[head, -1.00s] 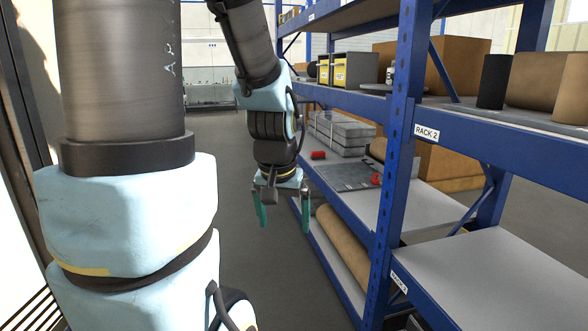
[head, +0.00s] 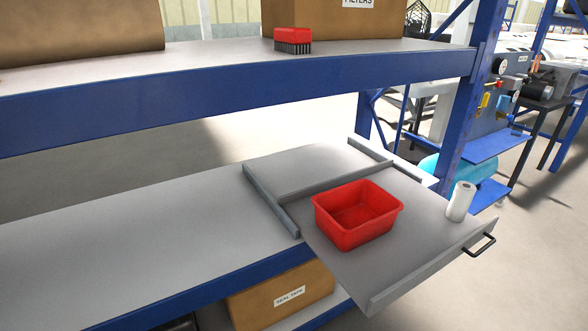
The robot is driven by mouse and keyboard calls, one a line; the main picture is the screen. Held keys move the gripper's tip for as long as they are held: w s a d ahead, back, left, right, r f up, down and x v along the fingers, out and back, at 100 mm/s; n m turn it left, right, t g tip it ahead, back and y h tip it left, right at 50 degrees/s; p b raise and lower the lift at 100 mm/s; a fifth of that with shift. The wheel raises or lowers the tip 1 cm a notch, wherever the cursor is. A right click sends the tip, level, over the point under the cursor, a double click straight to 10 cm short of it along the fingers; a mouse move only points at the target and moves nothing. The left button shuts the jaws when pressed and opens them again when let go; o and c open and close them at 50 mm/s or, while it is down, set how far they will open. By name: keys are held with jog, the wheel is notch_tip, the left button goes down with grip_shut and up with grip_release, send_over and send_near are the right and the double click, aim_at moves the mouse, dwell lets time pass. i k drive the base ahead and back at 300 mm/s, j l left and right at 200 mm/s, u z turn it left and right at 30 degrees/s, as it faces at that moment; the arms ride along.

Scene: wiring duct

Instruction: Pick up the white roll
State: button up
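The white roll (head: 460,201) stands upright on a grey pull-out tray (head: 400,262), near the tray's right end. It is to the right of a red open bin (head: 357,214) and apart from it. The roll is small and pale, with its top end showing. My gripper is not in the present head view, so its opening and its distance from the roll cannot be seen.
The tray juts out from a shelf (head: 130,246) of a blue rack and has a black handle (head: 481,245). A blue rack post (head: 474,95) rises behind the roll. An upper shelf bears a red-topped brush (head: 292,41) and cardboard boxes. A labelled box (head: 280,296) sits below.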

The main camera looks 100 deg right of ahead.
aim_at(462, 196)
jog(key=k+l, duration=0.15)
jog(key=k, duration=0.4)
jog(key=k+l, duration=0.1)
jog(key=k, duration=0.4)
jog(key=k+l, duration=0.15)
jog(key=k, duration=0.4)
jog(key=k+l+z, duration=0.1)
jog(key=k, duration=0.45)
jog(key=k+l, duration=0.25)
jog(key=k, duration=0.3)
jog(key=k+l, duration=0.15)
jog(key=k, duration=0.35)
